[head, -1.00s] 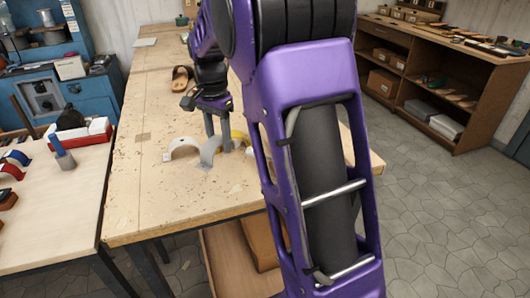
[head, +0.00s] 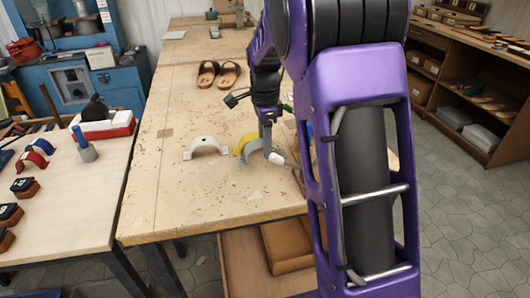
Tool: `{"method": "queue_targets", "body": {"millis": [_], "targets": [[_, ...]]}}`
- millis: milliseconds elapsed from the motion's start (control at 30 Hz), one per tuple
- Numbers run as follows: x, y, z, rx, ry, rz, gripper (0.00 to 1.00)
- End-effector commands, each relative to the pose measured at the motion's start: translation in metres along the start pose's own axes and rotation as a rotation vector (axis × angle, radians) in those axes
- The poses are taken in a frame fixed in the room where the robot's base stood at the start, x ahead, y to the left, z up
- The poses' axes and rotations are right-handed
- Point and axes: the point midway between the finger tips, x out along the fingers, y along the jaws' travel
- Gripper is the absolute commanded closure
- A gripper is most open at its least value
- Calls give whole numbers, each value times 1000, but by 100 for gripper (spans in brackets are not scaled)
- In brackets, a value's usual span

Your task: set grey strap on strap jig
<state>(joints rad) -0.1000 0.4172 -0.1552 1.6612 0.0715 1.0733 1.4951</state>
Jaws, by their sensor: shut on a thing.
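A grey strap (head: 256,151), bent in an arch, is in my gripper (head: 267,133), low over the pale workbench (head: 185,195). My gripper is shut on its upper part. I cannot tell whether the strap touches the bench. A yellow strap (head: 240,148) shows just behind and left of it, partly covered. A white arched strap (head: 206,145) stands apart to the left. I cannot make out the strap jig; my arm hides the bench to the right of the gripper.
A white-tipped tool (head: 277,158) lies close to the right of the grey strap. Two brown sandals (head: 208,74) sit farther back. A side table (head: 80,205) at the left holds brushes and straps. The bench front left is clear except for scraps.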

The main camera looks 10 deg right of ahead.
Motion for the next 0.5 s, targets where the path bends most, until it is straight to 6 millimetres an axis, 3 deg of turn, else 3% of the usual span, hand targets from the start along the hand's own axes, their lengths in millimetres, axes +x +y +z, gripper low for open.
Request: {"method": "queue_targets", "body": {"millis": [167,500], "targets": [[25,0,0,1,0,1,100],[28,0,0,-1,0,-1,100]]}}
